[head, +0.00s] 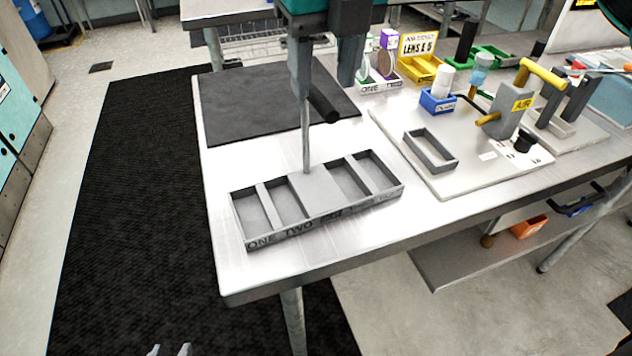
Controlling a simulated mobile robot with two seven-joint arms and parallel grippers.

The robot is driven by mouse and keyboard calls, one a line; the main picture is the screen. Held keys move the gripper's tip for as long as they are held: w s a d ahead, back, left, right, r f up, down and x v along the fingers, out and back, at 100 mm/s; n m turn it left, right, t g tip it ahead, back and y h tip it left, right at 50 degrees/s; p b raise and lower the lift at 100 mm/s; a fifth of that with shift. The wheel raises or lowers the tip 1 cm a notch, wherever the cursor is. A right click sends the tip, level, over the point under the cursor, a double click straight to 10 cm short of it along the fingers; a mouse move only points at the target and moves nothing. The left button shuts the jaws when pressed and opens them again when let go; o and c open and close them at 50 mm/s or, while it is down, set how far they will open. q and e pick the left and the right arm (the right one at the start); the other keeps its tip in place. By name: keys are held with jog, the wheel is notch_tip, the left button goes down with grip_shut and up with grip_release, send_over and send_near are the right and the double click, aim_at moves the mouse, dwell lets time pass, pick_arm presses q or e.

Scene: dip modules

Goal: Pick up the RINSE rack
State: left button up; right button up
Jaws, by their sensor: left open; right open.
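I cannot read a RINSE label anywhere, so I cannot tell which thing is the RINSE rack. A long grey compartment tray (322,229) stands near the table's front left. Its front face reads ONE, TWO and further words too small to read. A thin grey post (306,140) rises at its middle, with a dark bar (322,104) across it higher up. The tips of my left gripper (171,351) show at the bottom edge, apart, over the floor left of the table and well away from the tray.
A dark mat (230,105) lies behind the tray. To the right, a light board (470,183) bears an empty grey frame (415,155), a blue holder (437,103) and a stand labelled AIR (511,110). A yellow bin (415,70) stands behind. The front table strip is clear.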

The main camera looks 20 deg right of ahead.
aim_at(318, 93)
jog(key=shift+w+a+f, duration=0.1)
jog(key=shift+w+f, duration=0.1)
jog(key=shift+f, duration=0.8)
jog(key=shift+w+a+f, duration=0.1)
jog(key=shift+w+f, duration=0.05)
jog(key=shift+f, duration=0.9)
jog(key=shift+w+a+f, duration=0.1)
jog(key=shift+w+f, duration=0.1)
jog(key=shift+f, duration=0.8)
jog(key=shift+c, duration=0.3)
grip_shut()
jog(key=shift+r, duration=0.1)
